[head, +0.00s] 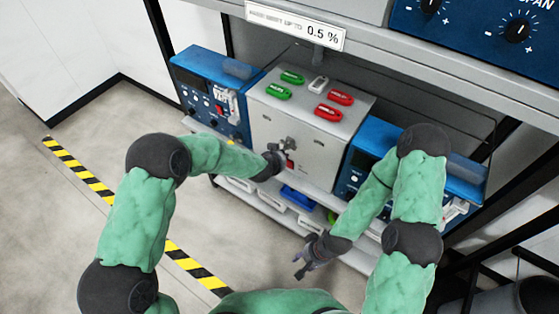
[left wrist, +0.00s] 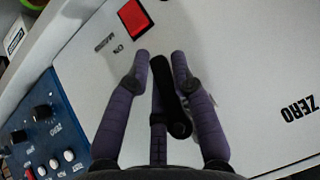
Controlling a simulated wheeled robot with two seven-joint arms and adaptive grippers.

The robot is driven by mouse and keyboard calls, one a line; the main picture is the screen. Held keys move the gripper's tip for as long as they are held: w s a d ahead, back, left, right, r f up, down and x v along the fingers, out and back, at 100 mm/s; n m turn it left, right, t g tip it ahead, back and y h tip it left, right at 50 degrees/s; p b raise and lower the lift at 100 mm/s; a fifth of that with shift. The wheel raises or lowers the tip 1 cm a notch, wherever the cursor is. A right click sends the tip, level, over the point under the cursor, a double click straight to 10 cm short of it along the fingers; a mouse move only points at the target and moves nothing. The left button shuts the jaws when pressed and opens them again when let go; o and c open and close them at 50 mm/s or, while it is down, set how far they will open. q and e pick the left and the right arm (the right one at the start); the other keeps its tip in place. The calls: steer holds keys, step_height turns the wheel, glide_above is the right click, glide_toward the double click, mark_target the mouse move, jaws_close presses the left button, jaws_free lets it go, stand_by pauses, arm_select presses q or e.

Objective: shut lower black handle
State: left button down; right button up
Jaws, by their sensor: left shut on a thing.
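The grey analyser box (head: 340,130) stands in the middle of the shelf. My left gripper (head: 284,152) is at its front face.
A red switch (left wrist: 134,17) is on the same front panel. Blue instruments stand left (head: 215,95) and right (head: 375,145) of the box. Red and green handles (head: 335,105) lie on its top. Trays and a blue bin (head: 297,197) are below. Open floor lies left, with striped tape (head: 90,180).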

arm_select(q)
steer(key=shift+s+d+f+n+g+h+b, duration=0.15)
steer(key=shift+d+n+g+h+b, duration=0.15)
steer(key=shift+b, duration=1.1)
steer(key=shift+s+d+n+g+h+b, duration=0.1)
steer(key=shift+s+n+g+h+b, duration=0.2)
steer(key=shift+b, duration=1.1)
steer(key=shift+w, duration=0.15)
steer(key=c, duration=1.3)
jaws_free()
steer(key=v, duration=1.2)
steer(key=shift+a, duration=0.2)
